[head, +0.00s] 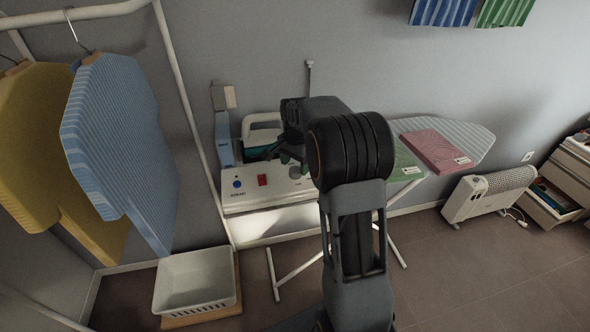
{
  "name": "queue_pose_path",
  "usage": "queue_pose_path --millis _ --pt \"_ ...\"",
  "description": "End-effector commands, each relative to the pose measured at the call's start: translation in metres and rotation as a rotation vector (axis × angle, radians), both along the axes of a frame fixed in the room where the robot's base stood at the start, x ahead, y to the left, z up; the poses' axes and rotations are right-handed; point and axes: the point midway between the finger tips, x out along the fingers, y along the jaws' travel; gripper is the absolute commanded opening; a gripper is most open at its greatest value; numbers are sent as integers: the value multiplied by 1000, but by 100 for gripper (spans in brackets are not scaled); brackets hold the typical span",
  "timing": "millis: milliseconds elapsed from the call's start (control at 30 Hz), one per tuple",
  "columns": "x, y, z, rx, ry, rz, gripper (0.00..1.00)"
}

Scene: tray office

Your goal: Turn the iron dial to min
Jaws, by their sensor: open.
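The white iron station (240,199) sits on the left end of the ironing board, with a blue button and a red switch on its panel. A grey round dial (295,172) shows at the right of the panel, partly close behind my arm. Its pointer and any min mark are too small to read. The iron (258,141), white and teal, rests behind the panel. My gripper (290,158) is open above the right part of the station, near the dial. The arm hides part of it, and I cannot tell whether it touches the dial.
Folded green (407,167) and pink (436,151) cloths lie on the ironing board (470,140). A white basket (196,283) stands on the floor at left, below hanging shirts (115,145). A white heater (488,195) and a drawer unit (570,175) stand at right.

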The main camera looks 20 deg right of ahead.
Motion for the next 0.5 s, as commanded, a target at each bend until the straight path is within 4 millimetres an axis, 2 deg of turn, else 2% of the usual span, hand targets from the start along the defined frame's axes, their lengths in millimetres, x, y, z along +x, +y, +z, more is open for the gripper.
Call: queue_pose_path --millis 200,500 --pt "0 0 -20 0 0 1 69" --pt "0 0 -25 0 0 1 69"
